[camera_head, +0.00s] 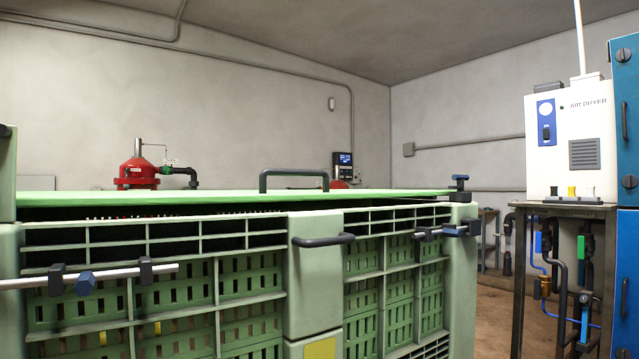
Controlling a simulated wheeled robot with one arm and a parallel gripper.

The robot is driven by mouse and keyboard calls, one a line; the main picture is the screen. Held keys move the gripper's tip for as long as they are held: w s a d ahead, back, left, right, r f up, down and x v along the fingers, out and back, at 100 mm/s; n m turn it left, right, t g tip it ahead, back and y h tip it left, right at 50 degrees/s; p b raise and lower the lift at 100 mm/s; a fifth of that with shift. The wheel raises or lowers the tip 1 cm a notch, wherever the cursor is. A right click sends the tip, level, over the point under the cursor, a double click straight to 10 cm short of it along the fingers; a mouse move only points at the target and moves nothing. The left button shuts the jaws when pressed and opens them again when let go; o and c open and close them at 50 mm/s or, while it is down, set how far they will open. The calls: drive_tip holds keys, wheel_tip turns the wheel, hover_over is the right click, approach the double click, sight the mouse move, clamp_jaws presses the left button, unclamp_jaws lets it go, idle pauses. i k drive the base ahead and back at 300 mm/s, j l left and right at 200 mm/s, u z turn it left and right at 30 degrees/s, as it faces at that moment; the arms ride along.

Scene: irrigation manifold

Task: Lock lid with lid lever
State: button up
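A large pale green slatted crate (315,262) fills the lower left and middle. Its flat light green lid (210,197) lies across the top, with a dark arched handle (294,173) on it. A dark gap shows under the lid's front edge; I cannot tell whether it is fully seated. A small dark and blue catch (460,182) stands at the lid's right corner. Below it, a dark bar with blue parts (449,229) is on the crate's upper front right. I cannot tell which part is the lid lever. My gripper is not in view.
A grey rod with dark clamps and a blue block (85,282) crosses the crate's left front. A dark grab handle (323,240) sticks out mid-front. An air dryer (570,140) stands on a table at right, beside a blue cabinet (625,120). Floor shows between crate and table.

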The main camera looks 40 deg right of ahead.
sight(461, 186)
drive_tip(key=z, duration=1.95)
drive_tip(key=i+l+z, duration=0.15)
drive_tip(key=i+l+u, duration=0.4)
drive_tip(key=i+l, duration=0.55)
drive_tip(key=l, duration=0.15)
